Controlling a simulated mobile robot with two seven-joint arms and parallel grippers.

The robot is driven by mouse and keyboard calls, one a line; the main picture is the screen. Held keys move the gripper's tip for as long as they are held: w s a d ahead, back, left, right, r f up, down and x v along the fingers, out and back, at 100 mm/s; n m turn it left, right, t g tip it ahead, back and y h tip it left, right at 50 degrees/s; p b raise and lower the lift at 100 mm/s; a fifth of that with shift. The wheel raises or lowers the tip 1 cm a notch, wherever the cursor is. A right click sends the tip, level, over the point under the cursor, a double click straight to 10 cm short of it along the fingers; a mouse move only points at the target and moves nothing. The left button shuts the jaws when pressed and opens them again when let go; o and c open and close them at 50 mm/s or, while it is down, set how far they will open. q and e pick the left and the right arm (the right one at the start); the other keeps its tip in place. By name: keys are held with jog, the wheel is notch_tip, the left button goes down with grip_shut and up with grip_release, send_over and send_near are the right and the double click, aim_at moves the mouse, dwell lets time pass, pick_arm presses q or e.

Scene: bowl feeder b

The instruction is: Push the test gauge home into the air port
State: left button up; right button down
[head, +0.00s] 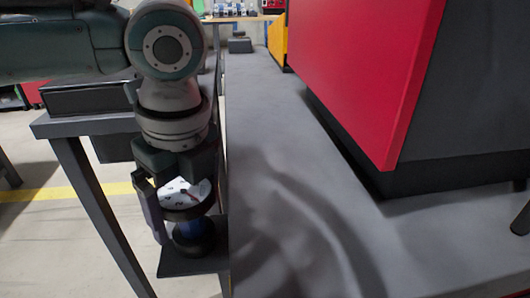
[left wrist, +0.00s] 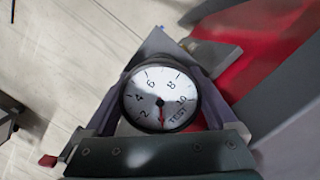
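The test gauge (left wrist: 161,98) is round with a white dial, dark rim and red needle, and "TEST" is printed on its face. It also shows in the head view (head: 184,193), tilted face up. My left gripper (head: 182,205) points down with its fingers on both sides of the gauge, shut on its rim. A dark round part with a blue band (head: 193,234) sits just below the gauge, above a small dark plate (head: 190,265). I cannot tell whether this is the air port or the gauge's underside, or whether they touch. I cannot make out my right gripper.
A grey bench top (head: 262,150) runs away to the right of my left gripper. A large red and dark grey machine (head: 360,65) stands on it. A dark, unclear piece (head: 521,218) shows at the right edge. A table leg (head: 95,210) stands at left over open floor.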

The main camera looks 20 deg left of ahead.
pick_arm(q)
jog(key=c, duration=0.8)
jog(key=shift+r, duration=0.1)
